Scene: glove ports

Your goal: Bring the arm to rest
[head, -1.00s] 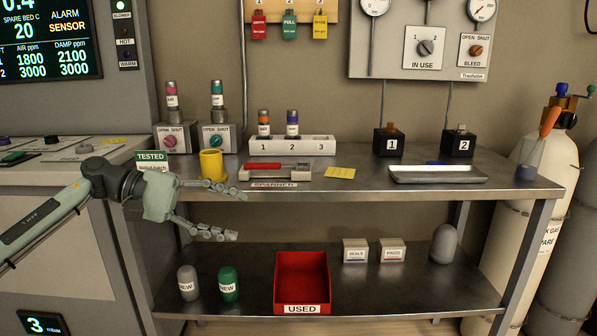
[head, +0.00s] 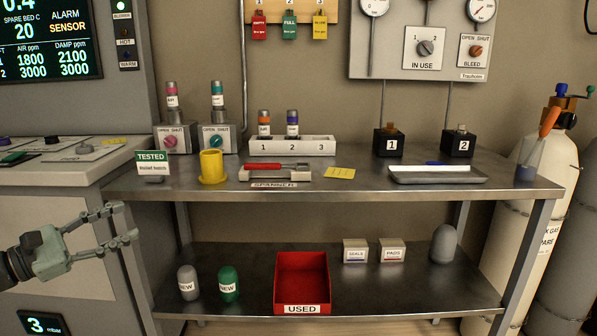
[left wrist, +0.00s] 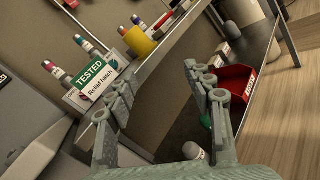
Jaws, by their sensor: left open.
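My left gripper (head: 128,222) is at the left edge of the head view, in front of the grey cabinet and left of the bench. Its two fingers are spread and nothing is between them. In the left wrist view the open fingers (left wrist: 168,92) point toward the bench, with the TESTED sign (left wrist: 93,80) beyond the left finger. The left arm is mostly out of the head view; only the wrist end shows. My right gripper is not in view.
The bench top (head: 340,190) carries a yellow cup (head: 211,166), a spanner holder (head: 275,171) and a silver tray (head: 437,175). The lower shelf holds a red USED bin (head: 302,278) and grey and green NEW capsules (head: 229,284). Gas cylinders (head: 545,190) stand at the right.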

